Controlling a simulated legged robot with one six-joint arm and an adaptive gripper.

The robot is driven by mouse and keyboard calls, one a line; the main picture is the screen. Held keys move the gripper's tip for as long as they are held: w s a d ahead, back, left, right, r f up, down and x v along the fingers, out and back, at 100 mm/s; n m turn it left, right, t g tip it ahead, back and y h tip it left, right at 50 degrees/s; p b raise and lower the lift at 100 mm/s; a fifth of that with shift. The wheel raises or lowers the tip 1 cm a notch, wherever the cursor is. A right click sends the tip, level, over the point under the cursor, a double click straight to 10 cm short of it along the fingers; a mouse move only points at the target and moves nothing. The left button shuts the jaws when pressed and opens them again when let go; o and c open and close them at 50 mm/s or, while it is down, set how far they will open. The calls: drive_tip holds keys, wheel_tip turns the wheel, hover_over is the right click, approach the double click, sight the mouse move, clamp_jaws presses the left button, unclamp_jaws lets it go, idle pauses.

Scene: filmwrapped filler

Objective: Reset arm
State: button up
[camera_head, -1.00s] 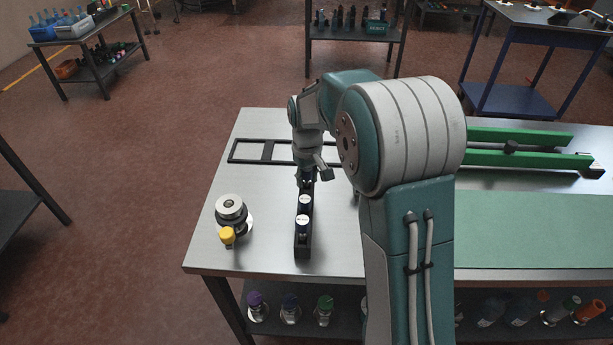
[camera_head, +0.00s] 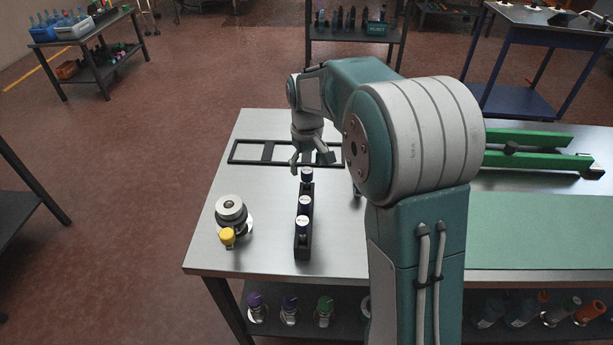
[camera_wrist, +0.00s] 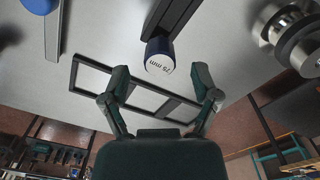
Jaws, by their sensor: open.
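My gripper (camera_head: 308,160) is above the metal table (camera_head: 262,262), just over the far end of a narrow black rack (camera_head: 303,240). Its fingers are spread and empty. The rack holds a row of dark-capped pieces with white tops; the farthest piece (camera_head: 307,175) stands just below my fingertips. In the wrist view, my open fingers (camera_wrist: 160,97) show with a blue cap marked "75 mm" (camera_wrist: 159,62) beyond them, apart from both fingers.
A round metal device (camera_head: 231,211) with a yellow knob (camera_head: 227,236) stands left of the rack. A flat black frame (camera_head: 240,152) lies behind it. Green rails (camera_head: 530,160) and a green mat (camera_head: 540,230) are at right. Bottles stand on the lower shelf.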

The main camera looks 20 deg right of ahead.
wheel_tip(320, 180, up, 7)
drive_tip(key=shift+f, duration=0.1)
drive_tip(key=shift+s+r, duration=0.25)
drive_tip(key=shift+s, duration=0.05)
drive_tip(key=s+r+m+t, duration=0.2)
drive_tip(key=s+t, duration=0.3)
drive_tip(key=s, duration=2.2)
drive_tip(key=shift+r+m+t, duration=0.3)
drive_tip(key=shift+r+m, duration=0.05)
drive_tip(key=shift+m, duration=0.25)
